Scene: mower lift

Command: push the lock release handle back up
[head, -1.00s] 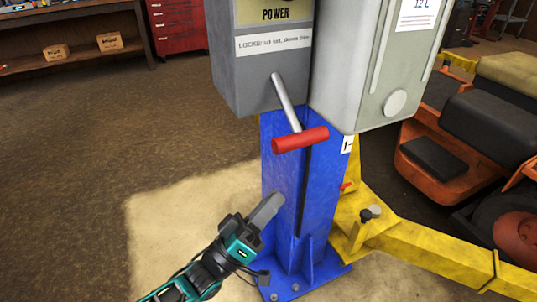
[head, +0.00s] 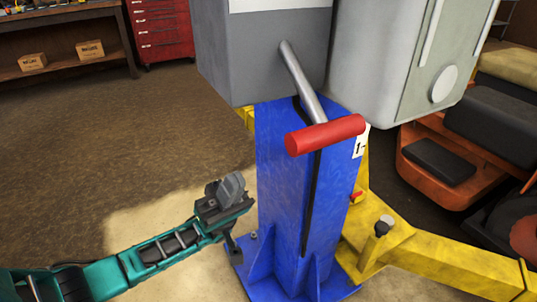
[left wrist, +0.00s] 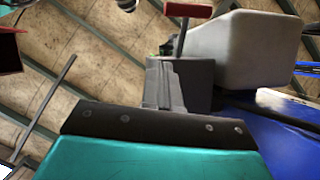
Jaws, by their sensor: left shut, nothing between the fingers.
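The lock release handle is a grey metal rod with a red crossbar grip (head: 325,135). In the head view it slants down and toward me from the grey power box (head: 262,60), in front of the blue post (head: 285,190). In the left wrist view the red grip (left wrist: 189,9) shows at the top, beyond the fingers. My left gripper (head: 231,188) is shut and empty, left of the post, lower than the red grip and apart from it. Its fingers (left wrist: 165,85) point up toward the handle in the left wrist view. My right gripper is not in view.
A pale grey cabinet (head: 385,60) stands right of the power box. A yellow lift arm (head: 440,255) runs from the post's base to the right. An orange mower (head: 440,185) stands at the right. The floor left of the post is open.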

